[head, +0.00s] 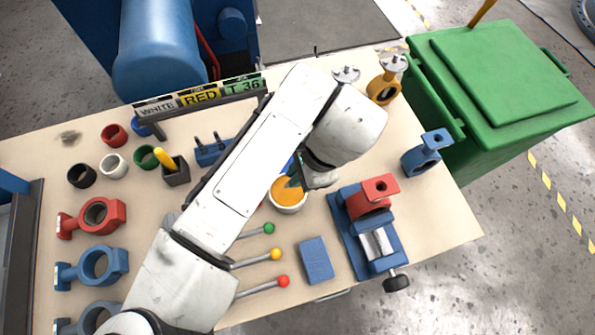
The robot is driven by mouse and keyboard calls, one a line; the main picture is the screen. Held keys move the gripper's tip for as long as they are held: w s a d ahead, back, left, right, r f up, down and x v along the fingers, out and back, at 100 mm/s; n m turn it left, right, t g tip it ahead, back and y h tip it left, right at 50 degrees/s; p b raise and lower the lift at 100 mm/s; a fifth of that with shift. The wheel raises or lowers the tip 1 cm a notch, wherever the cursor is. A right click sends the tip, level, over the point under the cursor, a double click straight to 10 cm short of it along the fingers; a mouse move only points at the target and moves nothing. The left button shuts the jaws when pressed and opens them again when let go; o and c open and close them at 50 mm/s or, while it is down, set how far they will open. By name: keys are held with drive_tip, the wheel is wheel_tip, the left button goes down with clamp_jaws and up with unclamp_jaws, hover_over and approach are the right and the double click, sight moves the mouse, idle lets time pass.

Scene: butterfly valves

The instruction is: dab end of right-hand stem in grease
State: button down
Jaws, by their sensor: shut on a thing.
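A white pot (289,207) of orange grease (287,190) stands mid-table, partly under my arm. My gripper (297,176) is at the pot's upper right rim, over the grease. It is shut on a thin dark piece, which I take to be the stem; the piece is mostly hidden by the gripper and arm. I cannot tell whether its end touches the grease. A blue block (210,152) with dark upright pins stands left of my arm, its right part hidden.
A blue vise (352,238) holding a red part (380,188) stands right of the pot. A blue box (316,260) and coloured-knob levers (262,255) lie in front. Yellow (379,91) and blue (423,155) valve bodies stand right. A green bin (500,80) is beyond the table.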

drive_tip(key=shift+r+p, duration=1.85)
drive_tip(key=shift+r, duration=0.5)
drive_tip(key=shift+f, duration=0.1)
